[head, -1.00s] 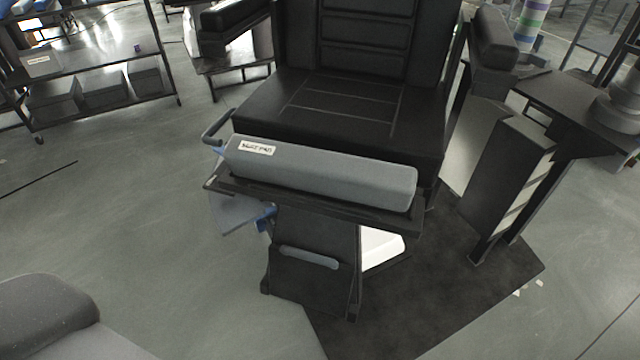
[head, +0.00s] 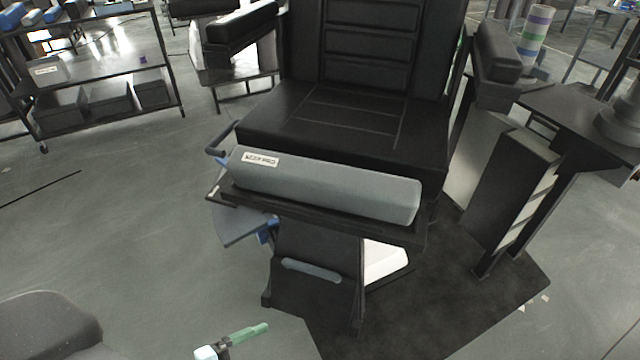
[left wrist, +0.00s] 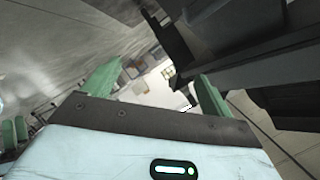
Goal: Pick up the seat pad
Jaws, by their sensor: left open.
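The seat pad (head: 325,188) is a long grey cushion with a small white label near its left end. It lies crosswise on a dark ledge (head: 408,232) in front of the black chair seat. One green finger and a white part of my left gripper (head: 240,338) show at the bottom edge of the head view, below and apart from the pad. In the left wrist view my left gripper (left wrist: 157,88) has its two green fingers spread wide, with nothing between them. I cannot make out the pad in that view. My right gripper cannot be made out.
A black chair (head: 340,120) with armrests stands behind the pad. A dark side unit (head: 512,190) stands at the right. A shelf rack (head: 90,75) is at the back left. Open floor (head: 120,220) lies left of the chair. Small green pieces show at the wrist view's left edge.

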